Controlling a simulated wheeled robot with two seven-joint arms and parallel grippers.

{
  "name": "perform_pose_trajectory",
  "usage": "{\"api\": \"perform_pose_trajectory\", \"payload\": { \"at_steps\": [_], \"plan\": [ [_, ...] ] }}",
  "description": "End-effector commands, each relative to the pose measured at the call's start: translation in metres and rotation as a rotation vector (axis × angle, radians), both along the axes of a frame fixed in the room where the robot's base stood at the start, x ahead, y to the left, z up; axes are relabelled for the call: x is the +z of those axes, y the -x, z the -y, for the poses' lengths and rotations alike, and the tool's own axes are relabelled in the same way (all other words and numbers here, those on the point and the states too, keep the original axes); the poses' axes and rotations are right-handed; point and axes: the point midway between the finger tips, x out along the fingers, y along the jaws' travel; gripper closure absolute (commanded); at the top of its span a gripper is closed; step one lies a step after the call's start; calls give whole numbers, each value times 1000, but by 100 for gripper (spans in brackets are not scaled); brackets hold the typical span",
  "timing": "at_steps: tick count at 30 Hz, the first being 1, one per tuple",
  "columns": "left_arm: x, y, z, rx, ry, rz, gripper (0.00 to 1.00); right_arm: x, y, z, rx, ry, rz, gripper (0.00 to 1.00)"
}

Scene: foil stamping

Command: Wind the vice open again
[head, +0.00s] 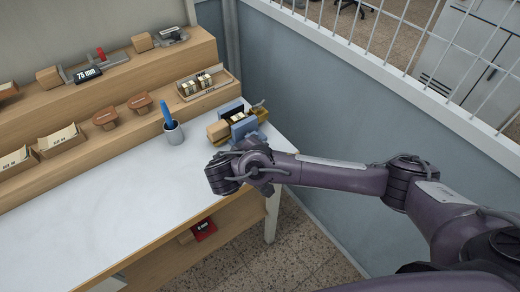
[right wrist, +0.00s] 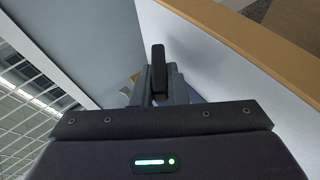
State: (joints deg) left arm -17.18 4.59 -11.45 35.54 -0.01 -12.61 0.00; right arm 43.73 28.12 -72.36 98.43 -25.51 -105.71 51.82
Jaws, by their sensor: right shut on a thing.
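The blue vice (head: 245,128) stands at the right end of the white bench. Wooden and brass-coloured pieces sit at its jaws, but whether they are clamped is unclear. My right arm reaches in from the right, and its wrist covers the near end of the vice. My right gripper (right wrist: 158,72) is shut at that near end, on what appears to be the vice handle. The handle itself is hidden by the wrist in the head view, and mostly hidden by the dark fingers in the right wrist view. My left gripper is not in view.
A grey cup (head: 173,133) with a blue tool stands left of the vice. A tray of small blocks (head: 200,86) sits on the wooden shelf behind. Brown-handled stamps (head: 105,118) lie farther left. The bench front is clear; a wall with railing (head: 380,75) runs along the right.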

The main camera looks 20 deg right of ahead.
Motion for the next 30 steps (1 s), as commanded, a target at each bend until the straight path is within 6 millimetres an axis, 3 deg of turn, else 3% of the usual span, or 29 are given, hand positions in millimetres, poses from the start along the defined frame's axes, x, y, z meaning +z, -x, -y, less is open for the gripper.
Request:
{"api": "perform_pose_trajectory", "payload": {
  "at_steps": [1,6,17,25,27,30],
  "plan": [
    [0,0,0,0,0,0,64,0,0,-1,3,-1,-1,85],
    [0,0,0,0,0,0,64,0,0,-1,1,-2,-1,65],
    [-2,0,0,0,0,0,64,3,5,-5,2,-2,0,65],
    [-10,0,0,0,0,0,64,28,35,-34,4,-6,-1,65],
    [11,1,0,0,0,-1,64,40,38,-37,3,0,-1,65],
    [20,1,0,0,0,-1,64,43,43,-42,3,-1,-1,65]
  ]
}}
